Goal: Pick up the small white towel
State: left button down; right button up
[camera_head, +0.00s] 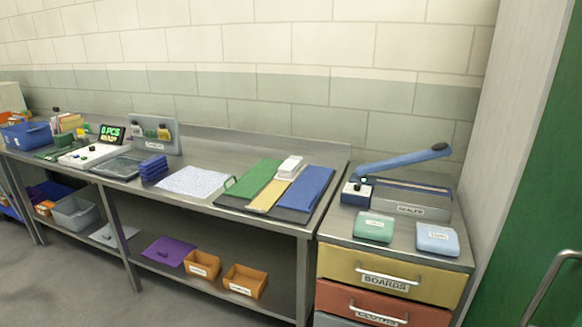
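A small white folded-looking item (290,167) lies on the far end of the coloured strips on the steel workbench (222,152); it may be the small white towel. A flat, pale speckled sheet (195,181) lies left of the strips near the bench's front edge; I cannot tell whether it is cloth. Neither of my grippers is in view.
Green (254,178), yellow (268,195) and blue (304,188) strips lie on a dark mat. A blue-handled sealer (410,205) stands on the drawer cabinet at right. Dark blue stacked pieces (153,168) sit left of the sheet. Orange bins (245,281) stand on the lower shelf.

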aim_at(289, 169)
jog(key=i+z, duration=0.25)
jog(key=i, duration=0.3)
jog(key=i+j+z, duration=0.25)
jog(key=i, duration=0.35)
